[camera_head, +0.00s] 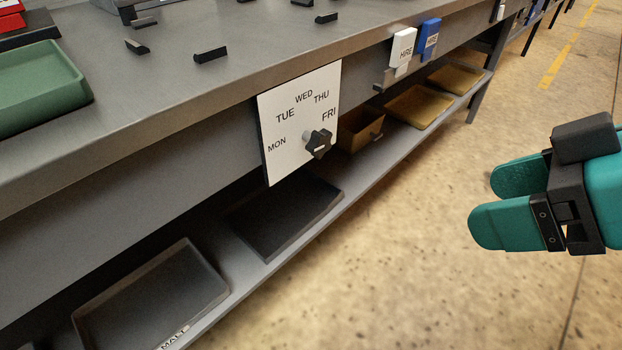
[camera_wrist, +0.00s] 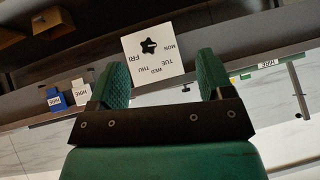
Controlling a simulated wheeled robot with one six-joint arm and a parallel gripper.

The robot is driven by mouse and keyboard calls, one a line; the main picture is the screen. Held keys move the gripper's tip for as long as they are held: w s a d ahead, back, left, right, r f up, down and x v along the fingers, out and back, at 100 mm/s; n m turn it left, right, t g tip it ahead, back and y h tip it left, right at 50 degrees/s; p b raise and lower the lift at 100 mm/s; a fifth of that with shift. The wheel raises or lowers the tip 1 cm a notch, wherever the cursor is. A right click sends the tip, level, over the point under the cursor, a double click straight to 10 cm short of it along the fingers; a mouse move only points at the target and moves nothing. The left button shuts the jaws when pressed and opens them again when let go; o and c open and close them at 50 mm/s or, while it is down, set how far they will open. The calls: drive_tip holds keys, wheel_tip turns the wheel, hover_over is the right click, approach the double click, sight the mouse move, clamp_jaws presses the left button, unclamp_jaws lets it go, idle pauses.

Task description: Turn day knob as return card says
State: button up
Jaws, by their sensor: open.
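The day knob (camera_head: 318,145) is a black star-shaped knob at the lower right of a white panel (camera_head: 290,158) on the bench front. The panel reads MON, TUE, WED, THU, FRI in an arc. The knob has a small white mark, but I cannot tell which day it points to. Both show upside down in the wrist view, the knob (camera_wrist: 149,46) and the panel (camera_wrist: 143,70). My gripper (camera_head: 502,203) is open and empty, out over the floor right of the panel, apart from the knob. I cannot make out a return card.
White (camera_head: 403,46) and blue (camera_head: 429,36) HIRE cards hang on the bench edge. Dark trays (camera_head: 155,297) and brown trays (camera_head: 420,107) lie on the lower shelf. A green tray (camera_head: 40,88) sits on the bench top. The floor (camera_head: 430,240) before the panel is clear.

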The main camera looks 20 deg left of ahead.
drive_tip(key=w+a+f+n+t+y+b, duration=0.1)
drive_tip(key=w+a+f+n+y+b, duration=0.2)
drive_tip(key=f+b, duration=0.4)
drive_tip(key=n+t+y, duration=0.4)
drive_tip(key=y, duration=0.1)
approach(324, 144)
drive_tip(key=p+x, duration=0.9)
drive_tip(key=x, duration=0.1)
drive_tip(key=shift+w+a+f, duration=0.2)
drive_tip(key=shift+w+a, duration=0.05)
drive_tip(key=shift+a, duration=0.25)
drive_tip(key=c, duration=0.9)
